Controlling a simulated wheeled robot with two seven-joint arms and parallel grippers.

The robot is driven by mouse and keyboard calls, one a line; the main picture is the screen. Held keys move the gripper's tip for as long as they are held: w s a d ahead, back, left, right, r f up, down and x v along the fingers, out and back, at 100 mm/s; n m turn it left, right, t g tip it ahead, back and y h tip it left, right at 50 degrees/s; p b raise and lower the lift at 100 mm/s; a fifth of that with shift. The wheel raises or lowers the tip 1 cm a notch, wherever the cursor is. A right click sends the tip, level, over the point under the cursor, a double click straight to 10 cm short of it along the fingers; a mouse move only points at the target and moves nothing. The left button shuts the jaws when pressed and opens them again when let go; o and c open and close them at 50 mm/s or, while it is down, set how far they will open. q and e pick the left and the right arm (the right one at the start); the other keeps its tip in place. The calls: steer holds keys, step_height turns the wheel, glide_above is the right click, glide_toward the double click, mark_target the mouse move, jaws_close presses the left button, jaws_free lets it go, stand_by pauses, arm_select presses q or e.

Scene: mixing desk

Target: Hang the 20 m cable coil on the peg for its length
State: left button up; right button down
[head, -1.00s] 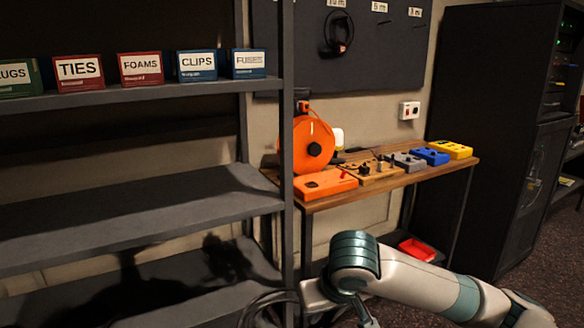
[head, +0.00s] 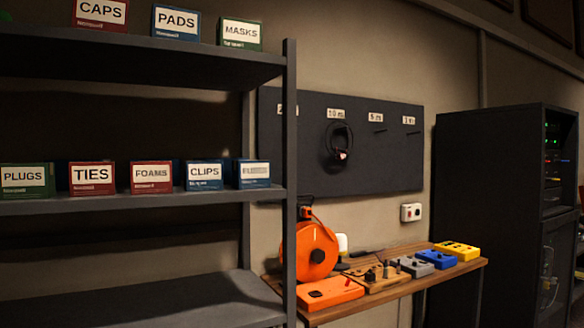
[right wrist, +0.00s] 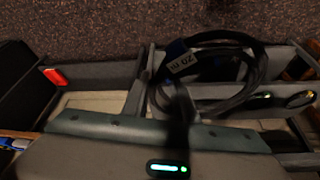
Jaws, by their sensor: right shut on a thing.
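In the right wrist view, my right gripper (right wrist: 180,108) is shut on a black cable coil (right wrist: 262,72). Its white label (right wrist: 181,63) reads "20 m", upside down in this view. The coil hangs in loops around the gripper. In the head view, a dark peg board (head: 385,165) hangs on the back wall. Its labels include "10 m" and "5 m", and the leftmost label (head: 287,110) is partly hidden by the shelf post. A dark coil (head: 338,146) hangs under the "10 m" label. The 5 m peg (head: 378,131) is bare. Neither gripper shows in the head view.
A dark shelf rack (head: 289,230) with labelled boxes stands at the left, its post beside the board. Below the board, a wooden bench (head: 400,288) holds an orange cable reel (head: 310,250) and several coloured boxes. A black equipment rack (head: 490,210) stands at the right.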

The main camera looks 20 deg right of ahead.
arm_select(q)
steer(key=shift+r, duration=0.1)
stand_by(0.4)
